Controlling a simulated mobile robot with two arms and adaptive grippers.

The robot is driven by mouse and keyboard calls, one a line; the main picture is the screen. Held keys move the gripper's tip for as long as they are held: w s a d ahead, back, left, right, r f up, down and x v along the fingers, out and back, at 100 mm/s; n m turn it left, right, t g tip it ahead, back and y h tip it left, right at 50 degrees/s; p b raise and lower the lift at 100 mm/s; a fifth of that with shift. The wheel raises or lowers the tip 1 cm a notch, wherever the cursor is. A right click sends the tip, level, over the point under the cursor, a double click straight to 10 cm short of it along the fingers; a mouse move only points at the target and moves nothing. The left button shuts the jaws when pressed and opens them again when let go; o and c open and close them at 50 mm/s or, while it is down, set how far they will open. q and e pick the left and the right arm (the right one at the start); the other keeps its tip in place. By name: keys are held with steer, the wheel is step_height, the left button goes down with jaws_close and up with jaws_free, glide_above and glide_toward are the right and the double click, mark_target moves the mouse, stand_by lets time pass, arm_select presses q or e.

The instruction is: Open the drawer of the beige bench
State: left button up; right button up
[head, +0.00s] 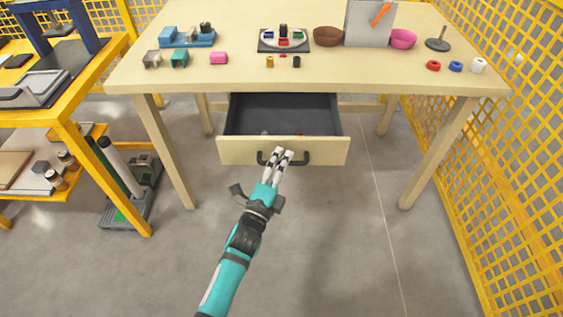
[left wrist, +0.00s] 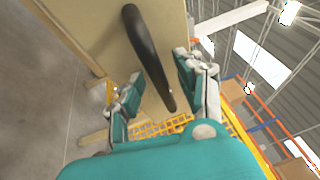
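The beige bench (head: 350,82) has one drawer (head: 235,151) under its top. The drawer is pulled well out, and its dark inside shows, with a few small items near the front. Its black bar handle (head: 301,161) is on the front face. My left gripper (head: 282,153) is at the handle. In the left wrist view, the handle (left wrist: 146,50) passes between the two spread fingers of my left gripper (left wrist: 160,82), with visible gaps on both sides. The fingers hide part of the handle in the head view. My right gripper is not in view.
A yellow rack (head: 95,150) stands left, yellow mesh fencing (head: 500,150) right. The floor before the drawer is clear.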

arm_select(q)
steer(key=shift+s+a, duration=0.1)
steer(key=shift+s, duration=0.1)
steer(key=v, duration=1.1)
steer(key=shift+s, duration=0.25)
steer(key=shift+a+f, duration=0.1)
